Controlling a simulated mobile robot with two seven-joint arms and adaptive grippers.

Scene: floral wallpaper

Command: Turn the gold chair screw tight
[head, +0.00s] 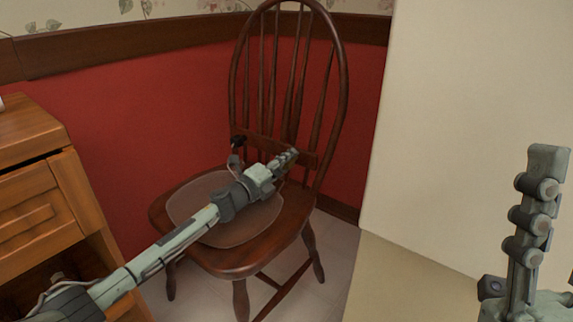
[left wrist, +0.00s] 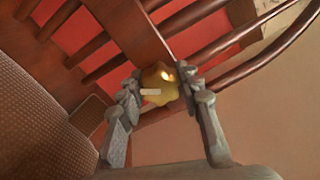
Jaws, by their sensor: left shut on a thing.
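The gold chair screw (left wrist: 158,84) shows in the left wrist view as a shiny gold knob with a pale mark on its face, in front of the chair's wooden back. The wooden chair (head: 341,75) has a spindled, rounded back and a pale seat pad (head: 187,205). My left gripper (head: 291,156) reaches over the seat to the lower back. In the left wrist view its two fingers (left wrist: 160,100) stand on either side of the screw, shut on it. In the head view the screw is hidden behind the gripper. My right gripper (head: 545,165) is at the right edge, away from the chair.
A wooden cabinet (head: 40,200) with a drawer stands at the left. A red wall (head: 130,110) is behind the chair. A large cream panel (head: 470,90) stands close on the right. Some pale floor shows around the chair's legs.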

